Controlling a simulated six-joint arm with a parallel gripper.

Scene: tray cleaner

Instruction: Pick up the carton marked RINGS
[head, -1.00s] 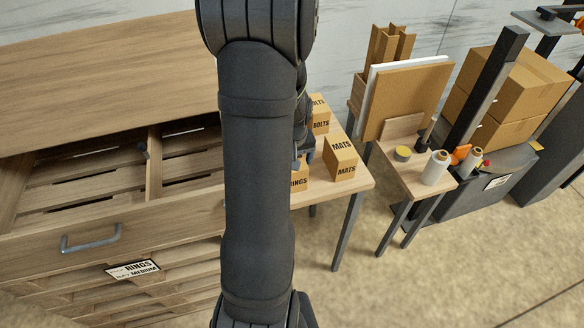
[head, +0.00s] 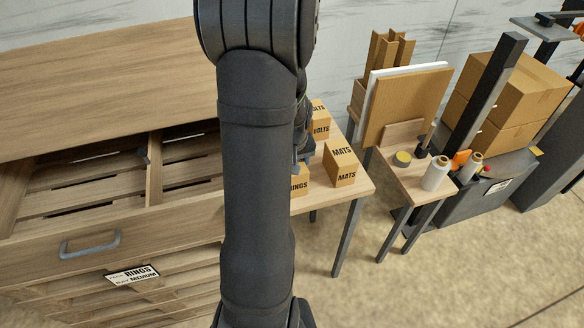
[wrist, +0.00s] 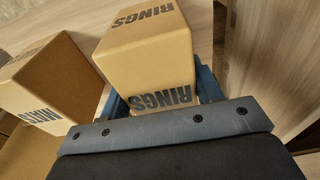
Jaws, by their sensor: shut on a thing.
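The RINGS carton (wrist: 150,48) is a tan box with dark lettering on its top and near side. In the wrist view it sits between the blue fingers of my gripper (wrist: 158,90), which is shut on it. In the head view only a part of the RINGS carton (head: 299,182) shows beside my arm, which hides the rest. My gripper (head: 303,160) is mostly hidden there. I cannot tell whether the carton is clear of the table.
The MATS carton (head: 341,163) stands to the right on the small table (head: 325,193), and a BOLTS carton (head: 320,120) stands behind. The open drawer (head: 150,222) of the wooden cabinet is at left. A side table (head: 412,184) holds rolls and panels.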

